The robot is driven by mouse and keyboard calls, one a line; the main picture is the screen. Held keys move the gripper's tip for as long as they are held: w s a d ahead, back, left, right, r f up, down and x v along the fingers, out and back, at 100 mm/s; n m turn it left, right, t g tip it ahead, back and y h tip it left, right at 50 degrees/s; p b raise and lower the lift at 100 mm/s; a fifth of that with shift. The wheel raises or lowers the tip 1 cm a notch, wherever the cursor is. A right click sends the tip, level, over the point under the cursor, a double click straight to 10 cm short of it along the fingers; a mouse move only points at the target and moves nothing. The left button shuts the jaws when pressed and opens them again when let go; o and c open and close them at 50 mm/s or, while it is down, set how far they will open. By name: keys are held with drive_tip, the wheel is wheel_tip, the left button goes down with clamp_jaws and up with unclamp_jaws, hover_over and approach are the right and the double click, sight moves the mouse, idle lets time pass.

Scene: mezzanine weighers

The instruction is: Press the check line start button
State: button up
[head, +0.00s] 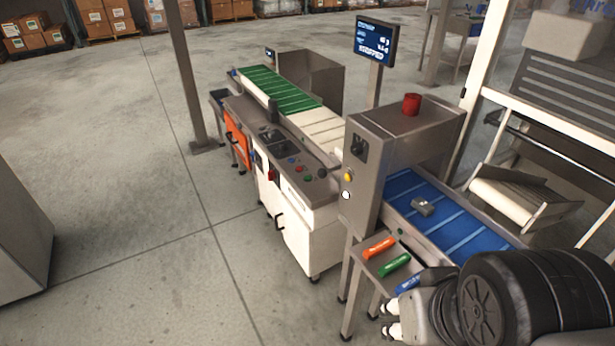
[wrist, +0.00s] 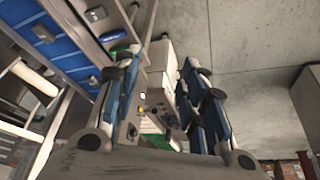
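In the head view a weighing line has a steel cabinet (head: 397,148) with a black switch (head: 358,146), a yellow button (head: 348,177) and a white round button (head: 346,195) on its near face. The white cabinet (head: 310,236) beside it carries a sloped panel with a green button (head: 308,178), red and blue buttons and a black knob. No label is readable, so I cannot tell which is the check line start button. A display (head: 375,43) reads "STOPPED". My gripper (head: 388,320) is low at the right, apart from the buttons. In the wrist view its fingers (wrist: 160,75) are spread and empty.
A blue belt (head: 440,215) holds a small grey item (head: 423,206). A side shelf (head: 370,262) holds an orange packet (head: 379,247), a green packet (head: 394,265) and a blue packet (head: 409,283). A post (head: 185,75) stands behind.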

clamp_jaws()
idle(1.4)
